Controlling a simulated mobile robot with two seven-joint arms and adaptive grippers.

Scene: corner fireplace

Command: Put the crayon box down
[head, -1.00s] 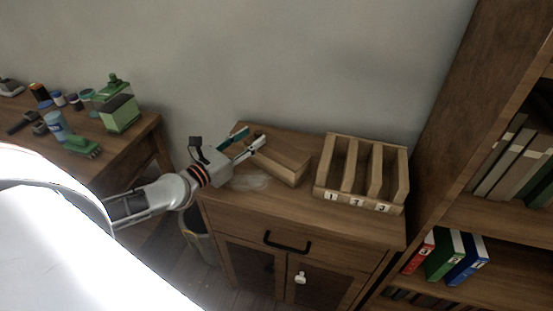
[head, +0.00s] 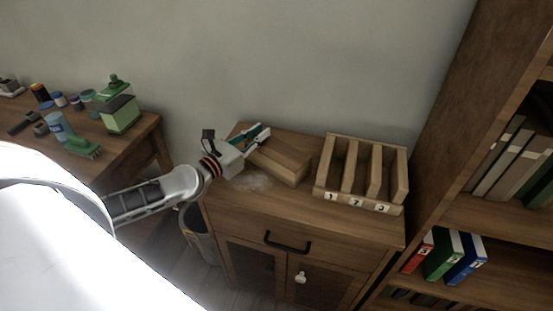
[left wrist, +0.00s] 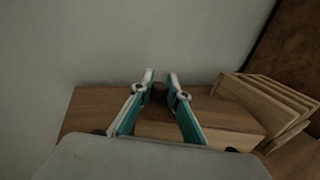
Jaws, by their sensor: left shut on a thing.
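My left gripper (head: 262,132) is over the back left of the wooden cabinet top, at the far left end of a long wooden block-like box (head: 285,160). Its two teal-lined fingers also show in the left wrist view (left wrist: 160,88), apart, with a small dark brown thing between their tips. I take this for the crayon box (left wrist: 159,92); it is mostly hidden by the fingers. I cannot tell whether it touches the surface below. My right gripper is not in view.
A wooden rack (head: 362,172) with numbered slots stands on the cabinet top (head: 330,222), right of the long box. A desk with a green container (head: 119,110) is at the left. A bookshelf (head: 470,100) rises at the right. The cabinet's front strip is clear.

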